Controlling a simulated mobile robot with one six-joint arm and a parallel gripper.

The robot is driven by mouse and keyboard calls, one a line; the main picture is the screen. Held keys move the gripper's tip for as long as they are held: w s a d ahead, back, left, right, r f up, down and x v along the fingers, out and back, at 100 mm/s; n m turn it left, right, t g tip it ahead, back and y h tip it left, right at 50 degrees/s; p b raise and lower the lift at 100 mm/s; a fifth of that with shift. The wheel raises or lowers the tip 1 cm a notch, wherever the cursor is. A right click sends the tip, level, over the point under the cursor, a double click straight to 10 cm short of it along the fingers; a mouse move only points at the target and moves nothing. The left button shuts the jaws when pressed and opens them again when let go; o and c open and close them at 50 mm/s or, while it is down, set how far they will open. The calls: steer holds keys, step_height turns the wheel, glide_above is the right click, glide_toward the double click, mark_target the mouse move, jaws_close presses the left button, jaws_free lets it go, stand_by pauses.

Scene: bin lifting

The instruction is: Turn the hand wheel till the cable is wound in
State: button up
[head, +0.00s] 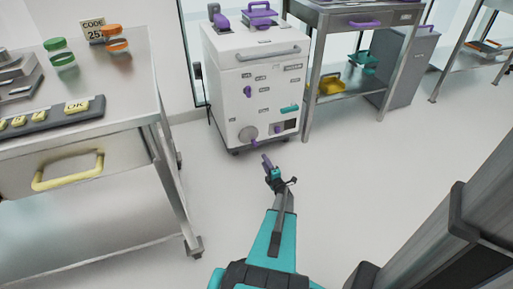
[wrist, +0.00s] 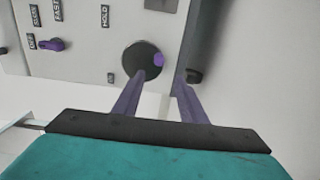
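The hand wheel (head: 248,133) is a round grey disc low on the front of a white cabinet (head: 232,85), with a small purple knob near its rim. In the wrist view the wheel (wrist: 138,58) looks dark, and its purple knob (wrist: 158,60) lies just beyond my fingertips. My gripper (head: 265,158) has purple fingers and is in front of the cabinet. In the wrist view its fingers (wrist: 161,76) are apart with nothing between them. A thin dark line (head: 209,115) runs down the cabinet's left side; I cannot tell if it is the cable.
A steel table (head: 130,105) with jars and a yellow-handled drawer stands at left. A steel bench (head: 310,75) stands right of the cabinet. Other purple and teal controls are on the cabinet front. The floor (head: 345,185) before it is clear; a dark grey structure fills the lower right.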

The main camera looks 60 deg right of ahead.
mark_target(256, 146)
steer(key=n+b, duration=0.9)
steer(key=n, duration=0.1)
steer(key=shift+a+r, duration=0.1)
steer(key=shift+r, duration=0.05)
steer(key=shift+d+f+t+b, duration=0.25)
steer(key=shift+t+b, duration=0.05)
steer(key=shift+b, duration=0.75)
steer(key=shift+w, duration=0.1)
steer(key=b+x, duration=0.4)
steer(key=x, duration=0.8)
steer(key=shift+d+f, duration=0.1)
steer(key=shift+x, duration=0.75)
steer(key=shift+c, duration=0.4)
